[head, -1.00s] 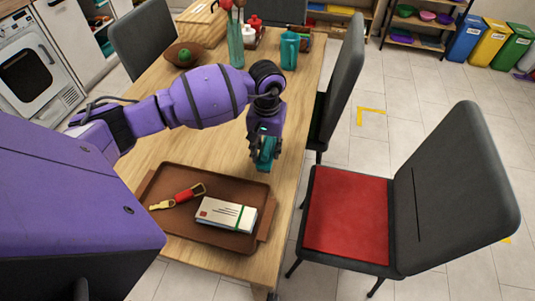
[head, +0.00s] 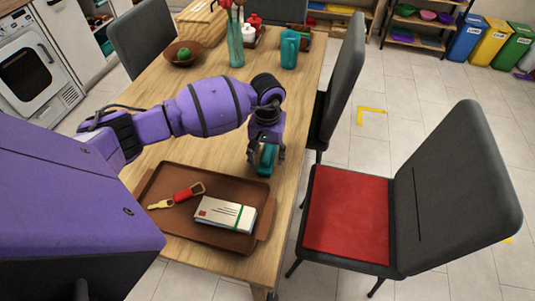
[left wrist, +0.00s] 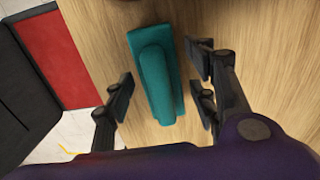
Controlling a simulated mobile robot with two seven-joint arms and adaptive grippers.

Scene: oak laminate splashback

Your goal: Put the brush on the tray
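The brush appears to be the teal block-like thing (left wrist: 157,75) with a raised rounded top, on the wood table in the left wrist view. In the head view its teal side (head: 267,158) shows under my left gripper (head: 265,150), partly hidden by it. My left gripper (left wrist: 163,88) is open, with its fingers on either side of the brush and small gaps showing. The brown tray (head: 165,221) lies on the table just left of and nearer than the gripper. My right gripper is not in view.
The tray holds a red and yellow strap-like thing (head: 178,195) and a bundle of white envelopes (head: 225,213). A brown bowl (head: 184,58), a vase (head: 235,50) and a teal cup (head: 289,50) stand farther back. A red-seated chair (head: 348,215) is right of the table.

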